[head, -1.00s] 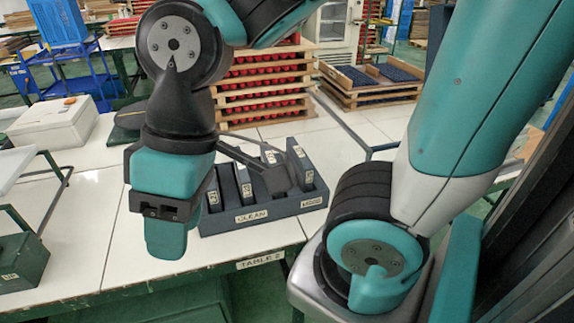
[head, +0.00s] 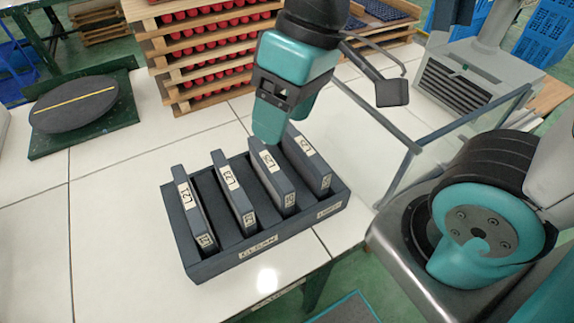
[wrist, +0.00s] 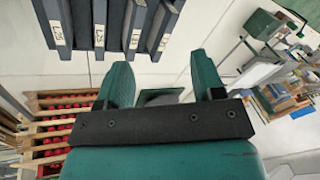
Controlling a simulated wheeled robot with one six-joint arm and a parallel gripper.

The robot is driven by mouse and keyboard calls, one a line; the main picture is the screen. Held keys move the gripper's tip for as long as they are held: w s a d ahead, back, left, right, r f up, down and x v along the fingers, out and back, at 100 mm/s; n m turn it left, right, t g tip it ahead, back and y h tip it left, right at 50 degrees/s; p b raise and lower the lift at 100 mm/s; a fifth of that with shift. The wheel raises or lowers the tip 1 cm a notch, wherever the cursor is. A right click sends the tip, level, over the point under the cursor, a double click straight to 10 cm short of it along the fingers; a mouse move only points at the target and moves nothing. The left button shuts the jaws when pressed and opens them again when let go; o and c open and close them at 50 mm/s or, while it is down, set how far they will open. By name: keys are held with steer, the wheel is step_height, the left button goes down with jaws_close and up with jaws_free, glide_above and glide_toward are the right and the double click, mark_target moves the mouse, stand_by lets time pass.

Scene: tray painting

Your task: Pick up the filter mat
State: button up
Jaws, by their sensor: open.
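Several dark upright filter mats stand in a dark slotted box (head: 292,231) labelled CLEAN. From left to right in the head view they are one labelled L21 (head: 190,207), one labelled L23 (head: 232,192), one that looks like L25 (head: 271,179), and a rightmost one (head: 306,160) with an unclear label. Which mat is meant cannot be told. My gripper (head: 270,128) is over the box's back edge, near the two right-hand mats. In the wrist view my gripper (wrist: 161,75) has its fingers apart with nothing between them. The mats (wrist: 97,25) lie beyond the fingers at upper left.
The box stands on a white table (head: 120,215) near its front edge. A round dark disc (head: 75,105) on a green base stands at left. Racks of red items (head: 205,60) stand behind. A clear-sided frame (head: 445,140) is at right. The left table surface is clear.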

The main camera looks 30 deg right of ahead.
mark_target(269, 161)
steer(key=w+d+f+m+h+b, duration=0.2)
steer(key=w+d+f+m+b, duration=0.15)
steer(key=w+f, duration=0.4)
steer(key=w+d+f+m+h+b, duration=0.2)
steer(key=w+f+m+b, duration=0.15)
steer(key=w+f, duration=0.35)
steer(key=shift+n, duration=0.5)
steer(key=f, duration=0.6)
steer(key=w+f, duration=0.1)
steer(key=f, duration=0.2)
steer(key=shift+a+f, duration=0.2)
steer(key=shift+f, duration=0.1)
steer(key=shift+a+f+p, duration=0.2)
steer(key=shift+f+p, duration=0.05)
steer(key=shift+f, duration=1.3)
steer(key=shift+a+f+p, duration=0.2)
steer(key=shift+f+p, duration=0.05)
steer(key=shift+f, duration=1.25)
steer(key=shift+c, duration=0.4)
steer(key=c, duration=0.8)
